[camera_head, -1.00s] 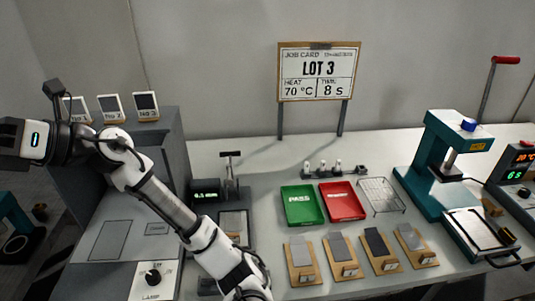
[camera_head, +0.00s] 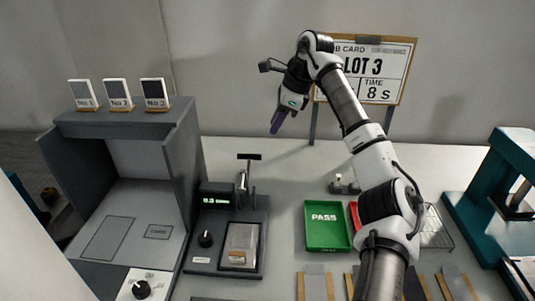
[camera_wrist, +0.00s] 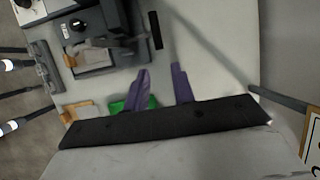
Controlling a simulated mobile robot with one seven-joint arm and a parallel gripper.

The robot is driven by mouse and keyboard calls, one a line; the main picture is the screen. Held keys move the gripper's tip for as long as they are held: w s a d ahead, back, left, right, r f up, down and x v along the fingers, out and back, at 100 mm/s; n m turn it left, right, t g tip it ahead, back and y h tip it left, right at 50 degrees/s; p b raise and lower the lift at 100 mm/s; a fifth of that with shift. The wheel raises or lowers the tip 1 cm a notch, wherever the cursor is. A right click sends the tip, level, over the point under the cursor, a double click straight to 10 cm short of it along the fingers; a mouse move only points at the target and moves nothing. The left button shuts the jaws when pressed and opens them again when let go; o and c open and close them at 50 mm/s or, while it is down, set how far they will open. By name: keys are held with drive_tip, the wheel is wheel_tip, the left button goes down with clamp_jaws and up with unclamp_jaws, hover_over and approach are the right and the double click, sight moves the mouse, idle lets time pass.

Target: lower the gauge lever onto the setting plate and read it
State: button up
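The thickness gauge (camera_head: 193,257) is a dark base with a small display (camera_head: 217,196) that seems to read 0.3 mm. Its lever has a black T-shaped handle (camera_head: 249,156), which stands raised at the back. A flat grey plate (camera_head: 242,238) lies in a framed area at the gauge's front; I cannot tell whether it is the setting plate. My gripper (camera_head: 278,124) hangs in the air right of and above the handle, apart from it. In the wrist view its purple fingers (camera_wrist: 161,70) are spread with nothing held; the black handle (camera_wrist: 155,30) shows just left of them.
A grey cabinet (camera_head: 185,165) stands close left of the gauge. A green PASS tray (camera_head: 326,226) lies to the right, with a red tray (camera_head: 354,215) partly hidden by my arm. A teal press (camera_head: 485,195) stands far right. The job card (camera_head: 385,70) stands behind my arm.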

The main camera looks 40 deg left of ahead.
sight(258, 155)
drive_tip(key=p+x, duration=0.3)
drive_tip(key=x, duration=1)
drive_tip(key=shift+s+a+f, duration=0.2)
drive_tip(key=shift+f, duration=0.1)
clamp_jaws()
